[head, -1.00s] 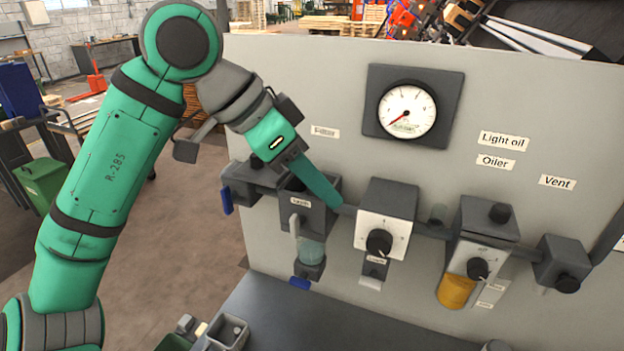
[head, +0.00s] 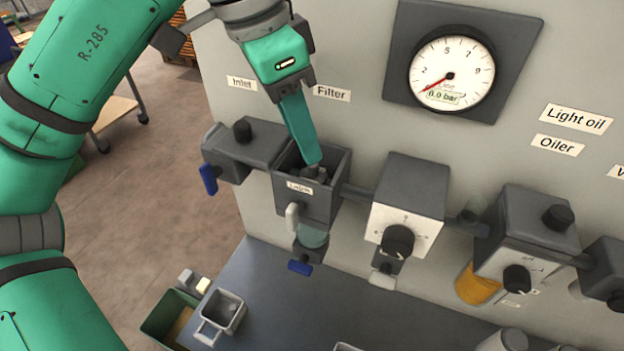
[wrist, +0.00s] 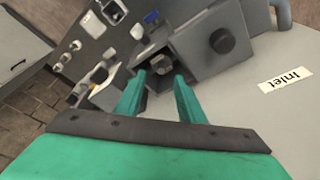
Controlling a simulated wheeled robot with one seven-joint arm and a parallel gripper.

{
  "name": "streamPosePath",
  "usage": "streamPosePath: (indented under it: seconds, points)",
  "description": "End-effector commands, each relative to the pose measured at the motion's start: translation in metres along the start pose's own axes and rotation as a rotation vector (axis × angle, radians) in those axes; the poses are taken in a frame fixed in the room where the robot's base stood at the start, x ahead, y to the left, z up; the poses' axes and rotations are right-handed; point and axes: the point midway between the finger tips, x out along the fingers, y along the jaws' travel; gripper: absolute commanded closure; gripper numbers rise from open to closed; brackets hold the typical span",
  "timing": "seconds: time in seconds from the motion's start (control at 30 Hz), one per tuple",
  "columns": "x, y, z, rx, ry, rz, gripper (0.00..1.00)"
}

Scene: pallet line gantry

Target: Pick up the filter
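The filter housing (head: 300,204) is a dark grey open-topped box on the panel, below the "Filter" label. A dark grey part inside it (head: 316,174), which looks like the filter, shows just under my fingertips in the head view. My gripper (head: 316,160) points down into the mouth of the housing. In the wrist view my gripper (wrist: 160,80) has its two green fingers apart, and the grey filter top (wrist: 160,64) shows in line with the gap between them. I cannot tell whether the fingers touch it. The lower part of the filter is hidden in the housing.
The inlet valve (head: 243,148) with a dark knob and blue lever adjoins on the left. The regulator (head: 405,205) stands on the right, and the oiler (head: 525,235) beyond it. A pressure gauge (head: 452,72) reads 0.0 bar. A grey tray (head: 222,318) and green bin are below left.

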Motion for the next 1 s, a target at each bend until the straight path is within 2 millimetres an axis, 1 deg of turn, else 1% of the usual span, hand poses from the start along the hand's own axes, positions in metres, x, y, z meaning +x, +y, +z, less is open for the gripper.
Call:
streamPosePath:
  seconds: [0.17, 0.3, 0.43, 0.57, 0.77, 0.8, 0.87, 0.9, 0.93, 1.0]
  points:
    - [0.013, -0.002, -0.001, 0.001, 0.0, 0.001, 0.65]
    - [0.033, -0.006, 0.001, -0.003, -0.001, 0.0, 0.65]
    - [0.047, -0.006, 0.003, -0.007, 0.0, -0.002, 0.65]
    - [0.053, -0.007, 0.003, -0.008, 0.001, -0.003, 0.65]
    - [0.054, -0.006, 0.001, -0.004, 0.002, -0.002, 0.65]
    - [0.054, -0.006, 0.001, -0.004, 0.002, -0.001, 0.74]
    - [0.054, -0.006, 0.001, -0.004, 0.002, -0.001, 0.88]
    - [0.054, -0.006, 0.001, -0.003, 0.001, -0.001, 0.98]
    - [0.054, -0.006, 0.001, -0.003, 0.001, -0.001, 1.0]
    - [0.054, -0.006, 0.0, -0.003, 0.001, -0.001, 1.0]
